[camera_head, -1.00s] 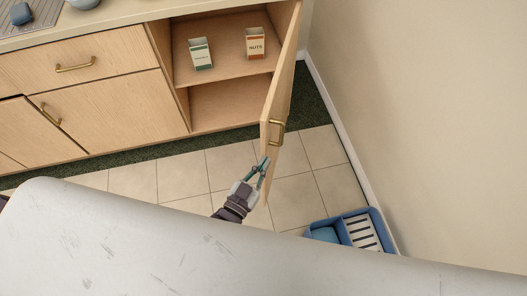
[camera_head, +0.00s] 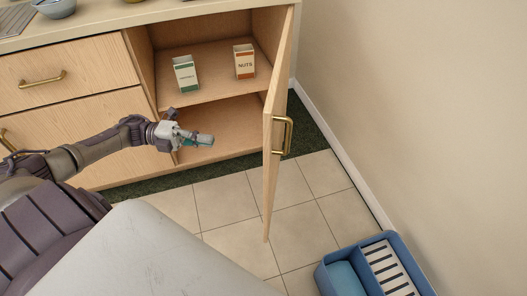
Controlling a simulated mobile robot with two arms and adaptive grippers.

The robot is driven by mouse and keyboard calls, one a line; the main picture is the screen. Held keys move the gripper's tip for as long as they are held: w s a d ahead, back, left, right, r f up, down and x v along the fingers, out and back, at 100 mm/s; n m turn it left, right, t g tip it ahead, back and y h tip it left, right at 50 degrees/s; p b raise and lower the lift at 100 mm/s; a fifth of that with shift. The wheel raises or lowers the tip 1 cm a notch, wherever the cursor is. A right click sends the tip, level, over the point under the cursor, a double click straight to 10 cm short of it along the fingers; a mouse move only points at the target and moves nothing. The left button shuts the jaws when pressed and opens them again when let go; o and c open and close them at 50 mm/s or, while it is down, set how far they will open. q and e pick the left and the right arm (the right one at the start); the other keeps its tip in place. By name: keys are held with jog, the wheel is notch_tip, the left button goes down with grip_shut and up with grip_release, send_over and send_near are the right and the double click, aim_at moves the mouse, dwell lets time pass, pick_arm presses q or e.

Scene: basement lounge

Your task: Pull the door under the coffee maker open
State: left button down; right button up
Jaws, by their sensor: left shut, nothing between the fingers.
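The light wood cupboard door (camera_head: 275,150) stands wide open on its right-hand hinge side, swung out from the cabinet. Its brass handle (camera_head: 287,136) is on the face toward the wall. My left gripper (camera_head: 208,140) is shut and empty, in front of the open cupboard's lower part. It is left of the door and apart from it. The coffee maker is not in view. My right gripper is not in view.
Inside the cupboard, a green-and-white box (camera_head: 185,76) and an orange-and-white nuts box (camera_head: 244,62) stand on the shelf (camera_head: 215,82). A blue tray (camera_head: 330,284) lies on the floor by the wall (camera_head: 420,110). Tiled floor around the door is clear.

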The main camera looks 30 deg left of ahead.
pick_arm(q)
jog(key=x, duration=1.3)
jog(key=shift+d, duration=0.2)
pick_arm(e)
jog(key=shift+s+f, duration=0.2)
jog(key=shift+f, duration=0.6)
pick_arm(q)
jog(key=shift+w+r+p, duration=0.1)
jog(key=shift+p, duration=0.2)
